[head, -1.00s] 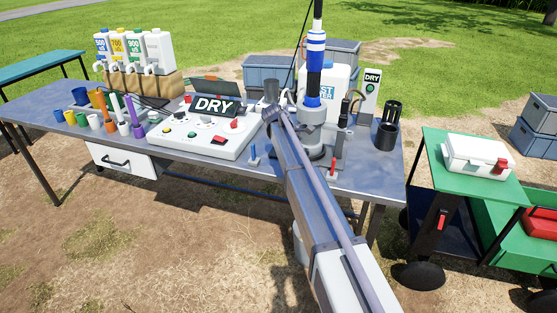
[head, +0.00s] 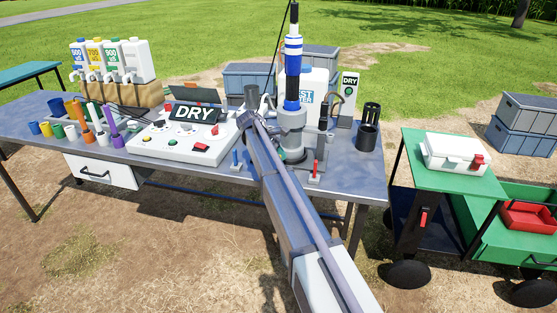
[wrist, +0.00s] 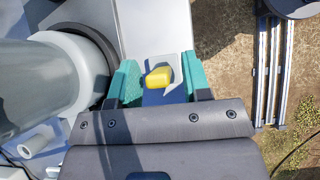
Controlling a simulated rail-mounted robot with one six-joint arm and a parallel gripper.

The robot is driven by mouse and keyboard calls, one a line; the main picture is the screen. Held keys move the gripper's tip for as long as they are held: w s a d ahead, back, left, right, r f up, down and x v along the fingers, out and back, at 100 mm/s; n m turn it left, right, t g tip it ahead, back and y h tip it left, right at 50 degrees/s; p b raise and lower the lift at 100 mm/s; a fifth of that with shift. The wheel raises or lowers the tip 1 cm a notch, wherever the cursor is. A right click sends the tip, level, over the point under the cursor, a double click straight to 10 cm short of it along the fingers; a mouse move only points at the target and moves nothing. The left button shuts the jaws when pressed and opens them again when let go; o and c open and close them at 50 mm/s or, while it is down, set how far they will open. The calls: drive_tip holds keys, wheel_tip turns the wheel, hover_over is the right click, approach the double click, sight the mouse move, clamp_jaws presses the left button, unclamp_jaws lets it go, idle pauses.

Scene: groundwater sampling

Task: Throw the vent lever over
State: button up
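In the wrist view my gripper (wrist: 160,84) is open, its two teal fingers on either side of a small yellow knob (wrist: 158,75). Narrow gaps show between the knob and the fingers. The knob sits over a blue and light grey part; I cannot tell for sure that it is the vent lever. In the head view my arm hides the gripper and the knob. A blue-handled lever (head: 235,160) and a red-handled lever (head: 315,174) stand at the bench's front edge, either side of my arm.
A grey cylinder with a blue and white column (head: 292,95) stands behind my arm. A control panel with a DRY sign (head: 195,113) is to the left. A black holder (head: 368,130) and a green cart (head: 450,175) are to the right. Bare ground lies in front.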

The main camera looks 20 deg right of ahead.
drive_tip(key=shift+r, duration=0.1)
drive_tip(key=p+v, duration=0.8)
drive_tip(key=v, duration=0.2)
drive_tip(key=shift+w+a+r, duration=0.2)
drive_tip(key=shift+a, duration=0.05)
